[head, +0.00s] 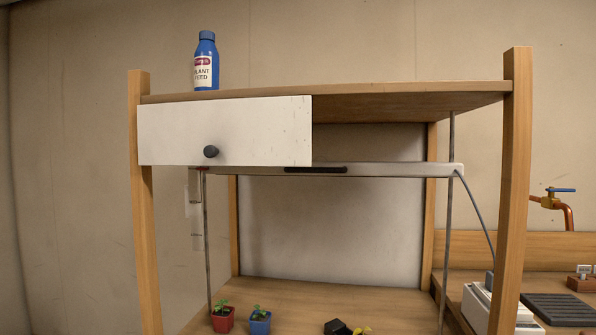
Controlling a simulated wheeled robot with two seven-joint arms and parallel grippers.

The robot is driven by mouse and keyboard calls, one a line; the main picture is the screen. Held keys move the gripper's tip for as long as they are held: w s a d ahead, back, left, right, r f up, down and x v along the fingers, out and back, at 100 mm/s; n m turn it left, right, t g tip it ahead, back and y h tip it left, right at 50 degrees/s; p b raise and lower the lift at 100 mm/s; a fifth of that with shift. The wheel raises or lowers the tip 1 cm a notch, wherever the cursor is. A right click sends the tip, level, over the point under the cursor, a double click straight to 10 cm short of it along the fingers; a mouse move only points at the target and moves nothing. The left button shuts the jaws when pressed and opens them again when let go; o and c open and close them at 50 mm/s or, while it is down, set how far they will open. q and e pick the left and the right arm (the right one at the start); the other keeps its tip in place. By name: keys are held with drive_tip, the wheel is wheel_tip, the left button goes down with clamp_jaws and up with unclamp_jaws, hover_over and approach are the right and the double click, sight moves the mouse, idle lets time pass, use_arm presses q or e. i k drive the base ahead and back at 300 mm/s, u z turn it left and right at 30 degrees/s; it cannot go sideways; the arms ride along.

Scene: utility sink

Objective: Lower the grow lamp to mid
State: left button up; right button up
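The grow lamp (390,170) is a long pale bar with a dark handle strip (316,170) on its front. It sits high between two thin grey vertical rods, close under the wooden top shelf (420,92). A white panel with a dark round knob (211,151) hangs at the upper left and partly hides the area behind it, just above the lamp bar. A cable runs down from the lamp's right end. Neither of my grippers shows in the head view.
A blue plant feed bottle (206,62) stands on the top shelf. Below are a red pot (222,320) and a blue pot (259,323) with seedlings, and a dark object (338,327). Wooden posts flank the lamp. A copper pipe with a tap (553,200) is at right.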

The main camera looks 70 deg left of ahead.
sight(379, 169)
drive_tip(key=u, duration=1)
drive_tip(key=i, duration=0.9)
drive_tip(key=u, duration=1)
